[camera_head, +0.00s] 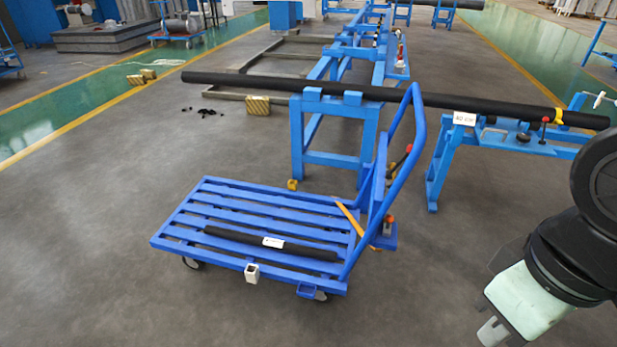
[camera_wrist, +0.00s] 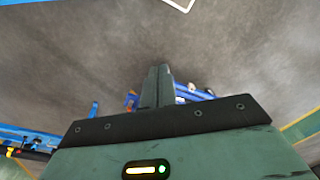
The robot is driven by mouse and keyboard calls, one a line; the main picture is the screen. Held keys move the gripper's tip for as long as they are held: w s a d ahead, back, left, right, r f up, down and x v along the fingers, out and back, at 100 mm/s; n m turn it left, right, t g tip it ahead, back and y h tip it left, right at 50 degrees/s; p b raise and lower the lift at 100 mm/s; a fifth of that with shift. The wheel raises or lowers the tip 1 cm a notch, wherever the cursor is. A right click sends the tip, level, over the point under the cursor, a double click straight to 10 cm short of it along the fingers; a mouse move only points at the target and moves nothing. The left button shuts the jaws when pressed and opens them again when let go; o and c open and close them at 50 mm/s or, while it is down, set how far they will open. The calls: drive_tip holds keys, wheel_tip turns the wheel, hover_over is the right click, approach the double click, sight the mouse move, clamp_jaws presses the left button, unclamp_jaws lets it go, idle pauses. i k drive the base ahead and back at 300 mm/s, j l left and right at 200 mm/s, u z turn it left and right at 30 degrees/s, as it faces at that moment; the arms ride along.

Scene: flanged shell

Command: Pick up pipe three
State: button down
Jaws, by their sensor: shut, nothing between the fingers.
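A short black pipe (camera_head: 270,243) with a white label lies on the slatted deck of the blue cart (camera_head: 200,223). A long black pipe (camera_head: 370,95) with a white label rests across the blue stands behind the cart. I cannot read which label says three. My gripper (camera_head: 490,332) is at the lower right of the head view, to the right of the cart and apart from both pipes. In the wrist view my gripper (camera_wrist: 158,72) has its two fingers together with nothing between them.
A blue stand (camera_head: 330,158) and another blue stand (camera_head: 440,170) hold the long pipe. The cart's tall handle (camera_head: 385,190) rises at its right end. A yellow block (camera_head: 258,105) lies on the floor behind. The floor between cart and gripper is clear.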

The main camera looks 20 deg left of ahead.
sight(314, 253)
drive_tip(key=i+j, duration=0.2)
drive_tip(key=j, duration=0.3)
drive_tip(key=i+j+u, duration=0.1)
drive_tip(key=j, duration=0.4)
drive_tip(key=i+j, duration=0.25)
drive_tip(key=j, duration=0.25)
drive_tip(key=i+j+u, duration=0.15)
drive_tip(key=j, duration=0.3)
drive_tip(key=i+j, duration=0.3)
drive_tip(key=j, duration=0.15)
drive_tip(key=i+j+u, duration=0.1)
drive_tip(key=j, duration=0.4)
drive_tip(key=i+j, duration=0.35)
drive_tip(key=i+j+u, duration=0.1)
drive_tip(key=i+j, duration=0.15)
drive_tip(key=j, duration=0.25)
